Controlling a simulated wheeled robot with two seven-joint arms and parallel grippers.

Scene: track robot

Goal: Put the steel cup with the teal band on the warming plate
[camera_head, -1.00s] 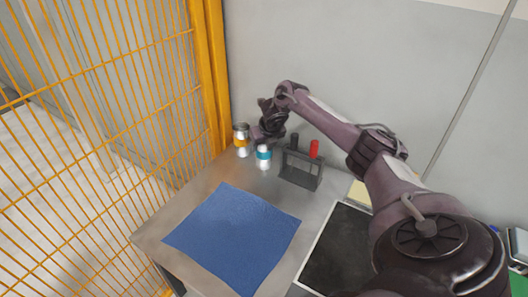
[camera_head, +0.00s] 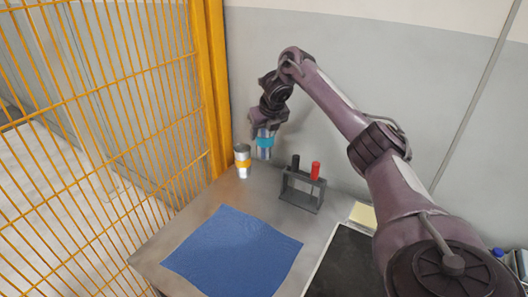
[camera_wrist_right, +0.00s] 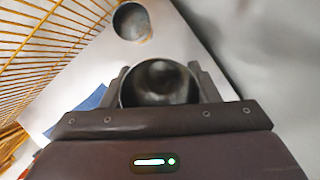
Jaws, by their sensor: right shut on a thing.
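The steel cup with the teal band (camera_head: 264,149) is held upright above the back of the steel table. My right gripper (camera_head: 264,128) is shut on it near its top. In the right wrist view, the open mouth of the cup (camera_wrist_right: 158,84) sits between the two fingers of my right gripper (camera_wrist_right: 159,72). A black flat plate with a pale border (camera_head: 343,262), which looks like the warming plate, lies at the front right, partly hidden by my right arm. My left gripper is not in view.
A steel cup with an orange band (camera_head: 243,162) stands just left of the held cup. A dark rack (camera_head: 302,191) with a black and a red item stands to the right. A blue cloth (camera_head: 232,250) lies in front. Yellow fencing (camera_head: 110,120) borders the left.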

